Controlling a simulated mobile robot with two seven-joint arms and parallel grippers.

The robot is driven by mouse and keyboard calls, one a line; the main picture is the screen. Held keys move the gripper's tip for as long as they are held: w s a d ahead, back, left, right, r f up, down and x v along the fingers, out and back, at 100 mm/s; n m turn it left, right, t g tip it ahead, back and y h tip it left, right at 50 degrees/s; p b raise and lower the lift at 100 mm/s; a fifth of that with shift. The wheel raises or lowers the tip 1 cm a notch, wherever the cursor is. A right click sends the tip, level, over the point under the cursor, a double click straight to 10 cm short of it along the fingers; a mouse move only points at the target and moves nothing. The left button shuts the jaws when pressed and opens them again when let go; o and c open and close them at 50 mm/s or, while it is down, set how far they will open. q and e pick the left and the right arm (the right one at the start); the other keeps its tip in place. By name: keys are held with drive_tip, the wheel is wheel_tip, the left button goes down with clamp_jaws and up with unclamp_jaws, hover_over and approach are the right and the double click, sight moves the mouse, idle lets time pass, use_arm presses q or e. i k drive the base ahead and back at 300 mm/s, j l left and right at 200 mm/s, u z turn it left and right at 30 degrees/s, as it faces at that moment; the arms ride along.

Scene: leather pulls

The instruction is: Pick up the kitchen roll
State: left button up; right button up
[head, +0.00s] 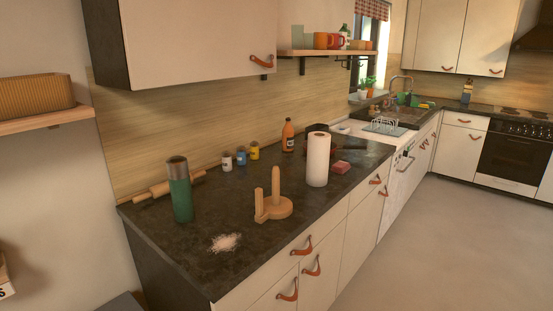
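The kitchen roll (317,160) is a white paper cylinder. It stands upright on the dark countertop (240,190), near the front edge. A wooden roll holder (273,205) with a round base and posts stands empty to its left, apart from it. Neither of my grippers shows in the head view.
A red block (340,168) lies just right of the roll. White powder (224,242) is spilled at the front left. Floor (430,240) is clear.

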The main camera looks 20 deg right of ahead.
sight(319, 143)
drive_tip(key=i+l+u, duration=0.15)
drive_tip(key=l+u, duration=0.15)
drive_tip(key=u, duration=0.15)
drive_tip(key=l+u, duration=0.35)
drive_tip(key=u, duration=0.15)
drive_tip(key=l+u, duration=0.4)
drive_tip(key=l, duration=0.55)
drive_tip(key=l+u, duration=0.1)
drive_tip(key=l, duration=0.55)
drive_tip(key=k+l+u, duration=0.1)
drive_tip(key=l, duration=0.5)
drive_tip(key=k+l, duration=0.1)
drive_tip(key=l, duration=0.55)
drive_tip(key=i+u, duration=0.05)
